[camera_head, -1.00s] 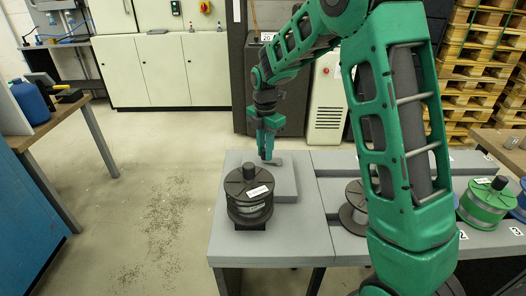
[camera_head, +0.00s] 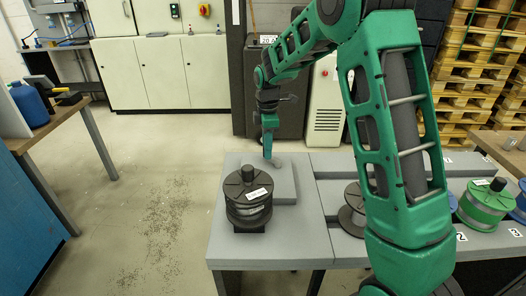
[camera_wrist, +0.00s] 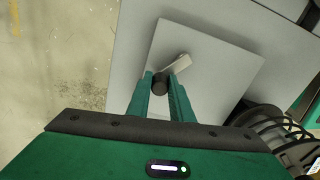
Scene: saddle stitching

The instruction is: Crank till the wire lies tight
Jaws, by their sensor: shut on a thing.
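My gripper (camera_wrist: 160,86) is shut on the dark round knob of the crank (camera_wrist: 176,65) in the wrist view. The crank's pale flat arm reaches from the knob up and to the right over a grey square plate (camera_wrist: 222,70). In the head view my gripper (camera_head: 268,155) points down at the crank, behind the black spool (camera_head: 248,222).
A workbench with a blue container (camera_head: 30,104) is at the left. The floor (camera_head: 150,215) between is open, with scattered specks.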

